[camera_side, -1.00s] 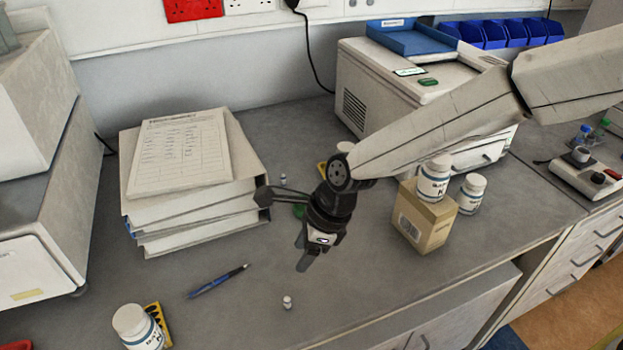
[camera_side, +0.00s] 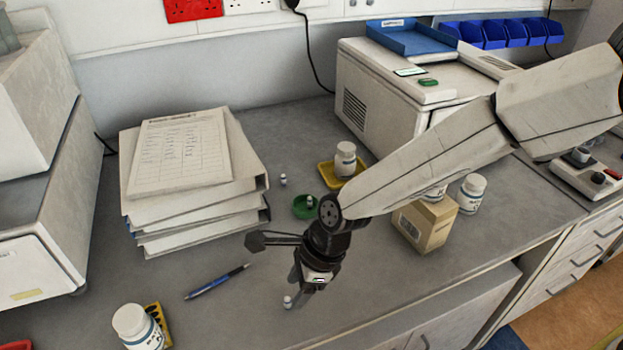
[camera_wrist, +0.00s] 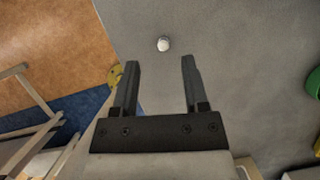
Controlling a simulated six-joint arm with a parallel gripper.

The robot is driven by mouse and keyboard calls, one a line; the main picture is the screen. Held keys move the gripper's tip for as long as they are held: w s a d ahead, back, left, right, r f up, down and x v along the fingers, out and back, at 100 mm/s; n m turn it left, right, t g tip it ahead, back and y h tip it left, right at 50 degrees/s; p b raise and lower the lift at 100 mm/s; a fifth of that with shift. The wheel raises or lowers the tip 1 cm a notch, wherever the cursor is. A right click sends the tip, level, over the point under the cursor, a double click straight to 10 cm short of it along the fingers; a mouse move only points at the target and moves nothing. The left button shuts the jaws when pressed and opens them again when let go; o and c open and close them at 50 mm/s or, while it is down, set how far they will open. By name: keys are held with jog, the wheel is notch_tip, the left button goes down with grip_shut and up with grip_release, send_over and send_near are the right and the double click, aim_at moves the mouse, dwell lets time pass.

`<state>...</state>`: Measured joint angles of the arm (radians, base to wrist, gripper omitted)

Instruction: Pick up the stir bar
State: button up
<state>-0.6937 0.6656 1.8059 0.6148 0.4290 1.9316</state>
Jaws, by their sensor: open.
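A small white piece (camera_side: 288,302) stands on the bench just beside my fingertips in the side view. It shows as a white round top (camera_wrist: 163,44) just beyond the fingertips in the wrist view, roughly in line with the gap. My gripper (camera_side: 302,286) points down and is open, with nothing between its fingers (camera_wrist: 160,64). Another small white piece (camera_side: 283,180) stands near the binders, and one more (camera_side: 310,200) is in a green dish (camera_side: 299,210). I cannot tell by shape which of these is the stir bar.
A blue pen (camera_side: 217,282) lies to the left of my gripper. A cardboard box (camera_side: 424,226) stands to the right, with white bottles by it. A yellow tray (camera_side: 328,180) with a bottle is behind. Stacked binders (camera_side: 190,225) stand at left. The bench's front edge is close.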

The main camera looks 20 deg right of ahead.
aim_at(289, 298)
jog(key=shift+f, duration=0.1)
jog(key=shift+x, duration=2.55)
jog(key=shift+w, duration=0.2)
grip_shut()
